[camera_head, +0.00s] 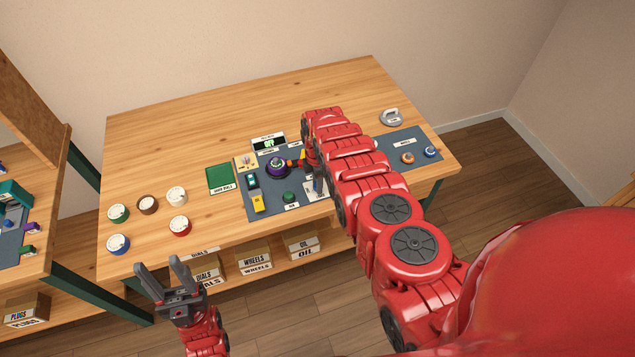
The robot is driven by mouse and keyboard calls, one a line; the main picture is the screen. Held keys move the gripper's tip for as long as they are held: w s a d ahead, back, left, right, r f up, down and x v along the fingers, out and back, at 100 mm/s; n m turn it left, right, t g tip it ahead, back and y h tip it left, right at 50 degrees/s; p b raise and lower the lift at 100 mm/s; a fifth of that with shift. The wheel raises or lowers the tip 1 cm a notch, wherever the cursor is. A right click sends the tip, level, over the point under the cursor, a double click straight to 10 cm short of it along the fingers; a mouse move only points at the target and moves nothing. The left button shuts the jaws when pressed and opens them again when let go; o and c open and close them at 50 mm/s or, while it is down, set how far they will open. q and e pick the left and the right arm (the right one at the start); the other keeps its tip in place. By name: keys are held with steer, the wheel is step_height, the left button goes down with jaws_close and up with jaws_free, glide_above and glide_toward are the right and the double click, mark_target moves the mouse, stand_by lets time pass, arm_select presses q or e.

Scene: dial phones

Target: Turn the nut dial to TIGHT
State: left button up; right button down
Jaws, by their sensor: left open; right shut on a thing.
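A round purple dial (277,168) with a dark centre sits on the blue-grey mat (262,209); it may be the nut dial, but its lettering is too small to read. Behind it a small display (268,143) shows green letters like OFF. My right gripper (304,162) is just right of the purple dial, shut on a small orange piece (293,163) that reaches toward the dial. Whether that piece touches the dial is unclear, and my arm hides much of this area. My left gripper (174,275) is open and empty in front of the table's front edge.
On the mat are a yellow block (258,203), a green knob (289,197) and a teal piece (251,181). A green pad (220,178) lies left of the mat. Several loose dials, including a red one (180,226), stand farther left. The table's back left is clear.

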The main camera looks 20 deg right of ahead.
steer(key=m+b, duration=0.1)
steer(key=m, duration=0.3)
steer(key=shift+f+m, duration=0.15)
steer(key=shift+m, duration=0.75)
steer(key=shift+m+b, duration=0.7)
steer(key=shift+m, duration=0.2)
steer(key=shift+m+b, duration=0.45)
steer(key=shift+m, duration=0.55)
steer(key=m+b, duration=0.2)
steer(key=m, duration=0.1)
steer(key=shift+m, duration=0.3)
steer(key=shift+m+b, duration=0.85)
steer(key=shift+m, duration=1.35)
